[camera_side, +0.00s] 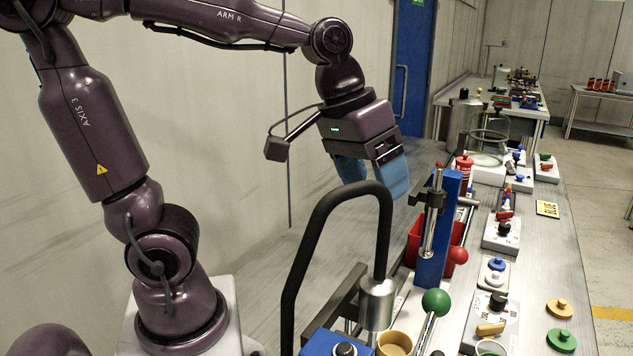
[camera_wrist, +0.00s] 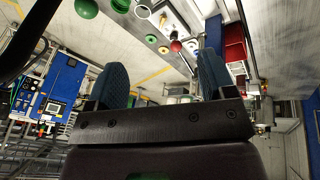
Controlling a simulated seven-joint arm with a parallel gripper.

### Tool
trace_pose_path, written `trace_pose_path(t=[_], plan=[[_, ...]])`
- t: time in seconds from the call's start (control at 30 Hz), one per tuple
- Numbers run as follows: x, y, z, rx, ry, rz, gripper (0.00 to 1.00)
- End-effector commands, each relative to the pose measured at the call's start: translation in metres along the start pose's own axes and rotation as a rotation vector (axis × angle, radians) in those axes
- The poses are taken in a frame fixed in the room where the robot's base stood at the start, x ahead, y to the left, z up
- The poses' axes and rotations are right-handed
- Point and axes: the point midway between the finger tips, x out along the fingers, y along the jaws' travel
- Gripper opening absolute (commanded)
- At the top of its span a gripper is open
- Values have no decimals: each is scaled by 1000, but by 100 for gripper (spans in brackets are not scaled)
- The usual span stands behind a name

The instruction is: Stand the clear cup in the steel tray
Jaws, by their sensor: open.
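My gripper (camera_side: 372,180) is open, with two blue fingers and nothing between them. It is high above the back of the bench, left of the blue post. In the wrist view its fingers (camera_wrist: 163,78) stand apart with free space between. A clear rim (camera_side: 490,348), possibly the clear cup, shows at the bottom edge of the side view, cut off by the frame. It is far in front of and below my gripper. I cannot make out the steel tray for certain in either view.
A black bent pipe with a steel head (camera_side: 377,303) rises in front of my gripper. A blue post (camera_side: 437,230) stands beside a red bin (camera_side: 415,240). A green ball (camera_side: 436,302), a tan cup (camera_side: 394,344) and several knobbed plates crowd the bench. Its right side is barer.

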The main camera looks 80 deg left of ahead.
Motion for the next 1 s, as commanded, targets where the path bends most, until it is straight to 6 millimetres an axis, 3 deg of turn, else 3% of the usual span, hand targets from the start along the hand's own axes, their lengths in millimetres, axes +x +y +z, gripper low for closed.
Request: trace_pose_path(t=[0.1,0.3,1.0], plan=[[-13,-16,32,153,92,-37,76],[-16,-30,58,300,168,-90,76],[-15,-32,62,321,177,-99,76]])
